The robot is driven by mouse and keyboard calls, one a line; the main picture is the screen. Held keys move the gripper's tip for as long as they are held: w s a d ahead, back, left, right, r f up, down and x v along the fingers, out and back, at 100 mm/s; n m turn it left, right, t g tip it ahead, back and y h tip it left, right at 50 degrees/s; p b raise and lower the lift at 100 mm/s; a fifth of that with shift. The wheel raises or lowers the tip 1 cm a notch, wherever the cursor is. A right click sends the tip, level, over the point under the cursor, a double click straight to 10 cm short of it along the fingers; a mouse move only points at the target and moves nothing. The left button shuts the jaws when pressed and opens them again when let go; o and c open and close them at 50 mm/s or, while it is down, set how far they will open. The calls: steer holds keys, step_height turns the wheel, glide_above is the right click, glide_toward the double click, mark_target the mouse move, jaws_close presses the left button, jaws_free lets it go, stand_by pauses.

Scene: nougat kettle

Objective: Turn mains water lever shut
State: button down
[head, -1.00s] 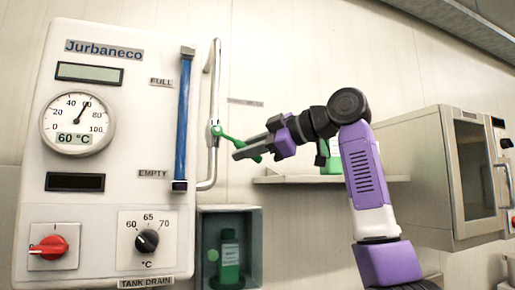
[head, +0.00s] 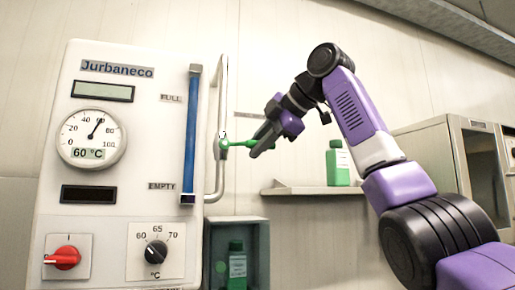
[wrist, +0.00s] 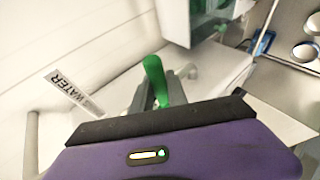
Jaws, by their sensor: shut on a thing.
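The green water lever (head: 240,143) sits on a valve on the grey vertical pipe (head: 222,105), right of the blue level gauge. It points to the right, roughly level, in the head view. My gripper (head: 262,144) is shut on the lever's outer part, coming from the right. In the wrist view the green lever (wrist: 155,80) stands up between the jaws of my gripper (wrist: 152,98). A label reading WATER (wrist: 72,92) is on the wall to the left there. My gripper's body hides the lower part of the wrist view.
The Jurbaneco panel (head: 130,215) with dial, red switch (head: 63,257) and black knob (head: 156,251) stands at left. A shelf (head: 310,190) with a green bottle (head: 338,163) is right of the lever. An open box (head: 258,235) holding another green bottle is below.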

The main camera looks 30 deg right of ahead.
steer(key=shift+a, duration=0.1)
stand_by(0.3)
steer(key=c, duration=1.6)
jaws_free()
steer(key=shift+b+v, duration=0.75)
steer(key=shift+v, duration=3.2)
